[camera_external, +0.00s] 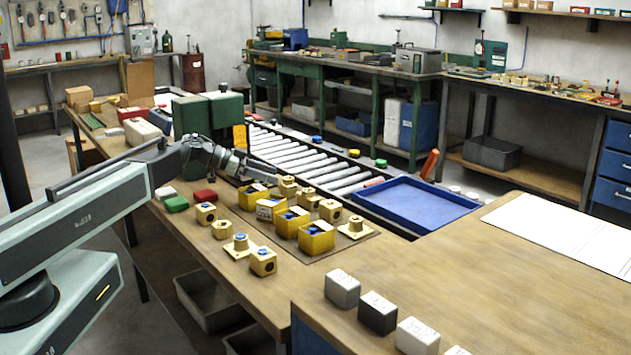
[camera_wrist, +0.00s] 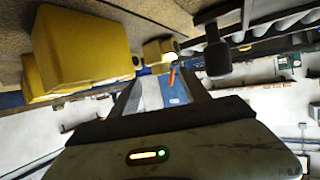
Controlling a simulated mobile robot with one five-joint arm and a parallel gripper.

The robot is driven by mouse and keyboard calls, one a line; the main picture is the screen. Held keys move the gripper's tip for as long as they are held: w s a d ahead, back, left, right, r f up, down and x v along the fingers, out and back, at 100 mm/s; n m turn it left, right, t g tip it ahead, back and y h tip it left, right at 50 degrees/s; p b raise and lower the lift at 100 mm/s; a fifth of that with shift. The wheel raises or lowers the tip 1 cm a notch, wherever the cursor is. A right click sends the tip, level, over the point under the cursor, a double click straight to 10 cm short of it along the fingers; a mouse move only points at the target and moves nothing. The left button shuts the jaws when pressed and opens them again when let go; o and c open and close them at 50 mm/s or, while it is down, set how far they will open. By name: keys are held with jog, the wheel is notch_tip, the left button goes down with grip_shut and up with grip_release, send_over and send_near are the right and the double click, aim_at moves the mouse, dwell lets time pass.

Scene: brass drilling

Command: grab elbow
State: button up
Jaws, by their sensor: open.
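My gripper (camera_external: 262,168) is open above the far left end of the group of brass fittings and yellow boxes on the wooden bench. In the wrist view its two fingers (camera_wrist: 165,85) are apart, with no held part visible between them. A small brass-coloured fitting (camera_wrist: 158,52) shows just beyond the fingertips. Brass block fittings with round ports stand on the bench, among them one at the front (camera_external: 263,261), one at the left (camera_external: 206,213) and one at the right (camera_external: 330,210). I cannot tell which one is the elbow.
Yellow boxes with blue contents (camera_external: 316,237) stand among the fittings; a large yellow box (camera_wrist: 80,45) fills the upper left of the wrist view. A roller conveyor (camera_external: 300,160) and blue tray (camera_external: 415,205) lie behind. Red and green pieces (camera_external: 204,196) sit left.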

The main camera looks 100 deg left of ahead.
aim_at(284, 178)
jog(key=b+x, duration=0.1)
jog(key=x, duration=0.3)
jog(key=shift+w+a, duration=0.2)
jog(key=shift+w, duration=0.05)
jog(key=shift+d, duration=0.1)
grip_shut()
jog(key=shift+d, duration=0.1)
jog(key=shift+s, duration=0.1)
dwell(0.7)
